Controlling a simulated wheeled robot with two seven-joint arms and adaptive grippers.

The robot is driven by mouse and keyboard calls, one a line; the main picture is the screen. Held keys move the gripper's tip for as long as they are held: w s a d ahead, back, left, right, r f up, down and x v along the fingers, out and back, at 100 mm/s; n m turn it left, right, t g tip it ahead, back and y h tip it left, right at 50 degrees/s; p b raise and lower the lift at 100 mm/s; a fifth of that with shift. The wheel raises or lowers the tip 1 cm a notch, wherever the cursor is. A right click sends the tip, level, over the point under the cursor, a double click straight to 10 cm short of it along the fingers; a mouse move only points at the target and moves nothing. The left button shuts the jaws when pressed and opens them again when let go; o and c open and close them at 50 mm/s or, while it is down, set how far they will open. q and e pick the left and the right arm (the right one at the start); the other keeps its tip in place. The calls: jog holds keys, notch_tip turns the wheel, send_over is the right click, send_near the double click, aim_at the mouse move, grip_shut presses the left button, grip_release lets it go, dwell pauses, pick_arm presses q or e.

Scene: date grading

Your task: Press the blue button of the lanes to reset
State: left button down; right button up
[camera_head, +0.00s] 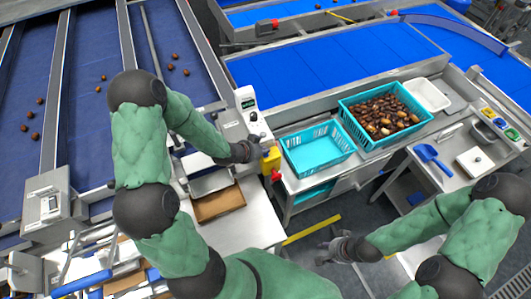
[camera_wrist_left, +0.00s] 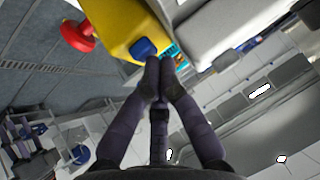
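A yellow control box (camera_head: 271,160) stands at the left end of the sorting bench in the head view. The left wrist view shows the yellow box (camera_wrist_left: 112,22) close up, with a blue button (camera_wrist_left: 144,47) and a red mushroom button (camera_wrist_left: 77,36). My left gripper (camera_head: 262,141) is at the box's upper edge. In the left wrist view its fingertips (camera_wrist_left: 160,70) are together, empty, and just beside the blue button; contact cannot be told. The blue button cannot be made out in the head view. My right gripper (camera_head: 326,252) hangs low over the floor; its fingers are unclear.
A grey post with a display (camera_head: 246,104) stands behind the left gripper. An empty turquoise crate (camera_head: 318,150) and a crate of dates (camera_head: 347,108) sit right of the box. Blue lanes with dates (camera_head: 88,60) lie left; a cardboard box (camera_head: 217,205) is below.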

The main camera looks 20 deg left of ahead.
pick_arm(q)
jog(key=shift+r, duration=0.65)
jog(key=shift+p, duration=0.3)
jog(key=shift+r+p, duration=1.75)
jog(key=shift+r, duration=0.75)
